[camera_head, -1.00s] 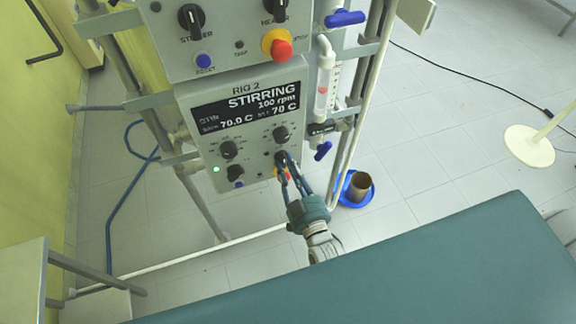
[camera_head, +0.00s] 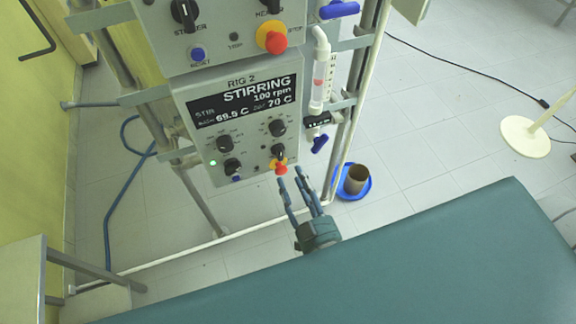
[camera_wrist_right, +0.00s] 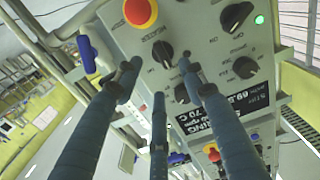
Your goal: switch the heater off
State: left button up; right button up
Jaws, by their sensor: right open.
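The Rig 2 control panel (camera_head: 243,120) carries several black knobs. Its lower-right knob, the heater knob (camera_head: 278,151), sits just above a red stop button on a yellow collar (camera_head: 280,167). In the right wrist view the heater knob (camera_wrist_right: 163,52) shows upside down, ahead of the fingertips, with the red button (camera_wrist_right: 140,12) beyond it. I cannot surely read its setting. My right gripper (camera_head: 302,180) is open and empty, below and in front of the knob, apart from it. Its fingers (camera_wrist_right: 160,72) are spread in the wrist view. My left gripper is out of view.
The display (camera_head: 243,102) reads STIRRING, 100 rpm, and just under 70 C. A green lamp (camera_head: 213,162) is lit. An upper panel (camera_head: 225,35) has its own knobs and red button. A teal surface (camera_head: 380,260) fills the foreground.

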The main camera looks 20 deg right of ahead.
jog(key=shift+s, duration=2.15)
